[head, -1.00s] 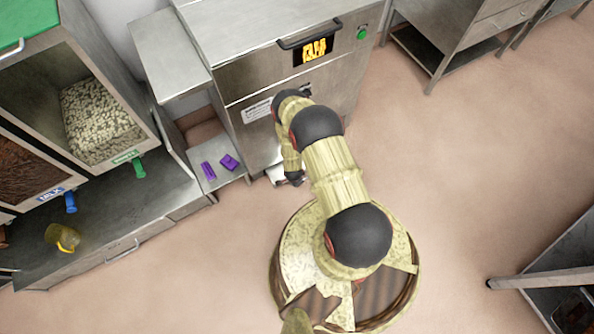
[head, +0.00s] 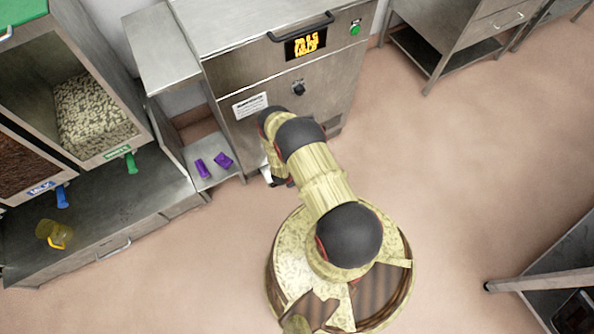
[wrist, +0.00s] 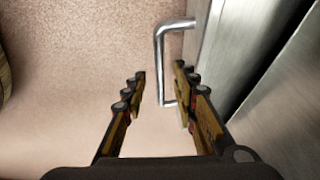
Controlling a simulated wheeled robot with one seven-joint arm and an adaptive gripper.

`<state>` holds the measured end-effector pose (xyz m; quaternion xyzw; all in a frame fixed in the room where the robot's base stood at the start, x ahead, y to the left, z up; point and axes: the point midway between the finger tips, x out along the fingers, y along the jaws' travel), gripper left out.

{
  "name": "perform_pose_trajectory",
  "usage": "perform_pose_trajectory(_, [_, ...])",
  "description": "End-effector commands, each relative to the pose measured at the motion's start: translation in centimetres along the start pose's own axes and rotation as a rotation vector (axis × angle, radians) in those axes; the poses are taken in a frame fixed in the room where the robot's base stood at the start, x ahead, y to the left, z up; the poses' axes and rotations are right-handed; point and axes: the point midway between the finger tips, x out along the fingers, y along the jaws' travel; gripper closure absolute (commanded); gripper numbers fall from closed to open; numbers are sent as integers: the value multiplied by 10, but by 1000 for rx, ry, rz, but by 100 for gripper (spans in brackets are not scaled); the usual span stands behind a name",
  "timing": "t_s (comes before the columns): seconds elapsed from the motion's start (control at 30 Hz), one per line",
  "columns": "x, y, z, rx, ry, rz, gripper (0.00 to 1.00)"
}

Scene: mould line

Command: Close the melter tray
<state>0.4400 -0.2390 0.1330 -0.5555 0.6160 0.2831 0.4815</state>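The steel melter (head: 330,80) stands at the top middle in the head view, with a lit display and a green button. My arm covers its lower front, so the tray is mostly hidden there. In the wrist view, a steel bar handle (wrist: 158,60) sticks out from a steel front panel (wrist: 215,50), which I take for the tray's front. My gripper (wrist: 160,78) is open, its two fingers apart. The handle's long bar shows in the gap between the fingertips; I cannot tell whether they touch it. The fingers are hidden in the head view.
Left of the melter is a low steel shelf with two purple pieces (head: 223,160). Further left stand ingredient bins (head: 95,115) and a counter with a yellow jug (head: 52,235). A steel table (head: 455,45) is at the top right.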

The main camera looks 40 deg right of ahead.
Motion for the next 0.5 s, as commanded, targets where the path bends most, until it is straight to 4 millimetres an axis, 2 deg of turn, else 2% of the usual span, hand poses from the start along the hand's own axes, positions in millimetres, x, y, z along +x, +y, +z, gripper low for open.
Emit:
perform_pose_trajectory(0.03, [8, 0, 1, 2, 0, 0, 71])
perform_pose_trajectory(0.17, [17, 0, 1, 0, 0, 0, 71])
perform_pose_trajectory(0.5, [18, 0, 0, -1, 0, -1, 72])
